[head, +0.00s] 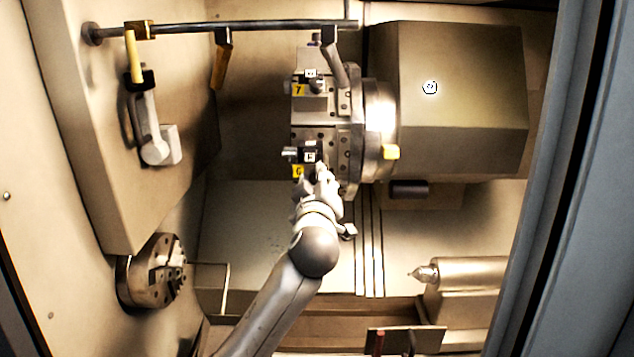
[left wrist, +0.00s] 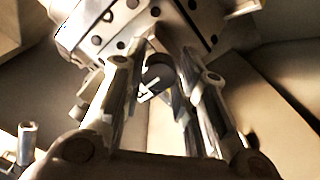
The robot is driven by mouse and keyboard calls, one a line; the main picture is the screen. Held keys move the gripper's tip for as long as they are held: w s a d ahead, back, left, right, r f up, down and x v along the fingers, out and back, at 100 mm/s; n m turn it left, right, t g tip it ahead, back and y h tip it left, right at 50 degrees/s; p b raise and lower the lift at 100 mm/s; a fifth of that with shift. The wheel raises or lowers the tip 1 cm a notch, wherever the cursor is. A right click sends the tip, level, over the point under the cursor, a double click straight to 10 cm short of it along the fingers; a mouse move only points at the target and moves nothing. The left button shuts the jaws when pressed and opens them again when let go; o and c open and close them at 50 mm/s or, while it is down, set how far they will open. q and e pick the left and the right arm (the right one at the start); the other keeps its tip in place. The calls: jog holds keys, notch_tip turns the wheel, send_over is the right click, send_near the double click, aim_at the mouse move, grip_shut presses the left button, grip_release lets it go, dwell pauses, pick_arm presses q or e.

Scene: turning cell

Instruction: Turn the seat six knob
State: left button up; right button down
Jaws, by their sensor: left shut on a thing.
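The turret (head: 345,138) stands in the upper middle of the head view, with yellow number plates on its seats. The seat six plate (head: 298,171) is just left of my left gripper (head: 322,175). My left gripper reaches up from below and is shut on the seat six knob, which it mostly hides in the head view. In the left wrist view, the knob (left wrist: 157,72) shows as a dark round piece between the two fingers (left wrist: 162,52), below the turret's drilled face (left wrist: 135,25). The knob's turn angle cannot be told. My right gripper is not in view.
The seat seven plate (head: 299,90) and its tool holder sit above. A chuck (head: 152,272) is at the lower left and a tailstock centre (head: 427,273) at the lower right. A bar (head: 220,28) crosses above. A large housing (head: 450,95) stands right of the turret.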

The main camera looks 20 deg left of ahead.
pick_arm(q)
jog(key=shift+f+m, duration=0.1)
jog(key=shift+m, duration=0.3)
jog(key=m, duration=0.8)
jog(key=shift+a, duration=0.1)
jog(key=m, duration=0.4)
jog(key=shift+m, duration=2.4)
jog(key=o, duration=1)
